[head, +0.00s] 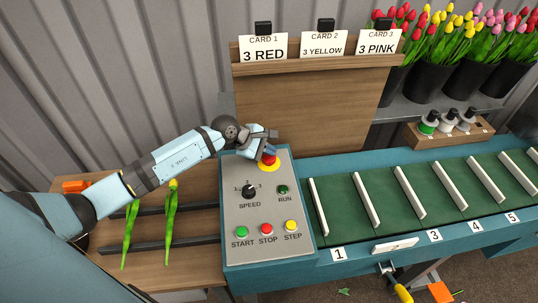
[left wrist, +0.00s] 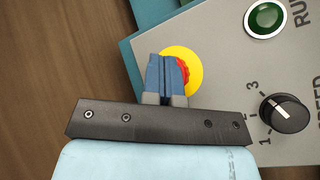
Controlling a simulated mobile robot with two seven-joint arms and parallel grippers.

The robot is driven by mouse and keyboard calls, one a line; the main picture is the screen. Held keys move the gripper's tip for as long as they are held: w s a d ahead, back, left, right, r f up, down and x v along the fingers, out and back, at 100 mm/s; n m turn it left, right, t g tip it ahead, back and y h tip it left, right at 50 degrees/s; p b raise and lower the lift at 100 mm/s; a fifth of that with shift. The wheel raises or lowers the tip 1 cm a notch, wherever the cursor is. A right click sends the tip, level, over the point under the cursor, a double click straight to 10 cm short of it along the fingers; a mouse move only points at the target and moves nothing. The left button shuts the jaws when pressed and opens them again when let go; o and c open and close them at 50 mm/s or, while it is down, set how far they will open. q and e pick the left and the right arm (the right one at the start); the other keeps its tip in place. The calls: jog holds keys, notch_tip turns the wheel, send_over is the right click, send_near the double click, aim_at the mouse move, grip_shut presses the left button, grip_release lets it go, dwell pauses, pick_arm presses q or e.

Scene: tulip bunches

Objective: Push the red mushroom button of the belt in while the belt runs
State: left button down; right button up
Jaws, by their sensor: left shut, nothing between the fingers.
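The red mushroom button (head: 269,160) sits on a yellow disc at the top of the grey control panel (head: 237,213). My left gripper (head: 268,151) is shut and empty, with its fingertips over the button. In the left wrist view the blue fingers (left wrist: 167,74) cover most of the button, and a red edge (left wrist: 185,72) shows beside them on the yellow disc (left wrist: 195,72). I cannot tell whether the fingertips touch the button or whether it is pushed in. The green belt (head: 385,200) with white bars lies right of the panel. My right gripper is not in view.
The panel also has a speed knob (head: 249,191), a dark green RUN lamp (head: 283,190), and START, STOP and STEP buttons. Two yellow tulips (head: 172,215) lie on the wooden table at left. A wooden card board (head: 310,95) stands behind the panel.

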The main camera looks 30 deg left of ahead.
aim_at(268, 157)
pick_arm(q)
jog(key=shift+r, duration=0.6)
jog(key=shift+r, duration=0.1)
jog(key=shift+r+p, duration=1.45)
jog(key=shift+r, duration=0.95)
jog(key=shift+s+a, duration=0.1)
